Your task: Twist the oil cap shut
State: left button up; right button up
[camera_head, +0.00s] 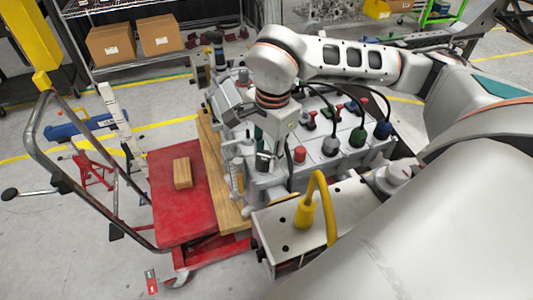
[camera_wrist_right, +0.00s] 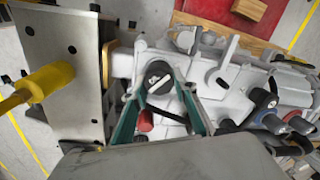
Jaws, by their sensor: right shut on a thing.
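The oil cap (camera_wrist_right: 158,78) is a round black cap with a pale mark, seated on the grey engine block (camera_wrist_right: 228,85). In the wrist view the teal fingers of my right gripper (camera_wrist_right: 157,84) stand one on each side of the cap, closed on it. In the head view my right gripper (camera_head: 268,160) points down onto the near-left part of the engine (camera_head: 325,148), and it hides the cap there. My left gripper is in neither view.
A grey box (camera_head: 318,218) with a yellow plug (camera_head: 305,212) stands close in front. Red, green and blue capped plugs with cables rise right of my gripper. A red cart (camera_head: 180,215) with a wooden block (camera_head: 182,172) lies left. Shelves with cartons (camera_head: 158,36) stand behind.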

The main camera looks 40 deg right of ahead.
jog(key=shift+s+f+m, duration=0.1)
jog(key=shift+m, duration=0.3)
jog(key=m, duration=0.3)
jog(key=shift+s+m, duration=0.15)
jog(key=shift+m, duration=0.25)
jog(key=o, duration=1.3)
jog(key=shift+r+p, duration=0.45)
jog(key=shift+r, duration=0.15)
notch_tip(320, 180, up, 6)
jog(key=p, duration=0.4)
jog(key=shift+p, duration=0.3)
